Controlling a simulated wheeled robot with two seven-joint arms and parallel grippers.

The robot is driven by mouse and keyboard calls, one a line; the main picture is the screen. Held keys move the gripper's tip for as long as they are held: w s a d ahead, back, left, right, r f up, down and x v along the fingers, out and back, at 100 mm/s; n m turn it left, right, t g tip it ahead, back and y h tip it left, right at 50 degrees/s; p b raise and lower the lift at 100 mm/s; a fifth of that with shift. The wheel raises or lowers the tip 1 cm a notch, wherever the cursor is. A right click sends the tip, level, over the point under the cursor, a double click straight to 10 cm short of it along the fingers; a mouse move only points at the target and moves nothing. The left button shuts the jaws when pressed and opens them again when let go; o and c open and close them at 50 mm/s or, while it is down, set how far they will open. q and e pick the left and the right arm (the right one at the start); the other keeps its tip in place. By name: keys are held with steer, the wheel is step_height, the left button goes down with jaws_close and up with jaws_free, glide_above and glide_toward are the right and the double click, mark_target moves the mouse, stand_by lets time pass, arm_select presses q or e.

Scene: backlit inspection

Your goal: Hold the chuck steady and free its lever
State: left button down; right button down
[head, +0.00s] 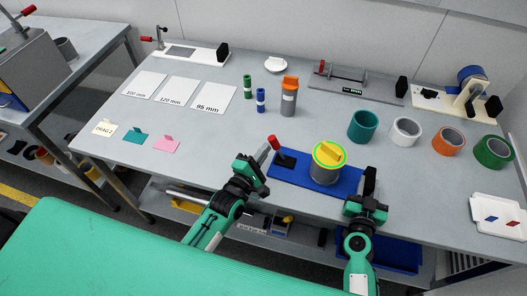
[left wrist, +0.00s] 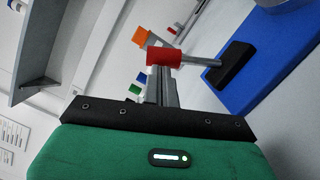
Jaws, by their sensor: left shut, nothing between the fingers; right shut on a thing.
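The chuck is a blue base plate (head: 300,176) with a grey cylinder (head: 324,175) under a yellow-and-green top (head: 328,154). Its lever has a red knob (head: 273,142) and tilts up from a black block on the plate's left part. In the left wrist view the red knob (left wrist: 164,58) is just beyond my left fingertips. My left gripper (head: 254,170) is shut and empty near the plate's left end; I cannot tell whether it touches the knob. My right gripper (head: 367,197) is shut on the black upright block (head: 370,178) at the plate's right end.
Teal (head: 363,126), white (head: 407,131), orange (head: 449,141) and green (head: 494,151) rings stand to the right. A grey cylinder with an orange top (head: 289,97) stands behind the chuck. Coloured cards lie left; the table (head: 215,140) between is clear.

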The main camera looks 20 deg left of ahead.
arm_select(q)
steer(key=shift+d+r+m, duration=0.6)
steer(key=shift+d+m, duration=0.3)
steer(key=shift+m, duration=0.3)
arm_select(e)
steer(key=shift+f, duration=0.15)
arm_select(q)
steer(key=shift+s+d+r+m+g, duration=0.15)
steer(key=shift+d+m+g, duration=0.25)
steer(key=shift+d+m, duration=1.3)
steer(key=shift+s+d+r+m+g, duration=0.15)
steer(key=shift+d+m+g, duration=0.25)
steer(key=shift+d+m, duration=1.25)
steer(key=shift+f, duration=0.1)
steer(key=v, duration=1)
steer(key=shift+r, duration=0.2)
steer(key=shift+s+d, duration=0.1)
arm_select(e)
steer(key=c, duration=1)
jaws_free()
steer(key=shift+c, duration=0.2)
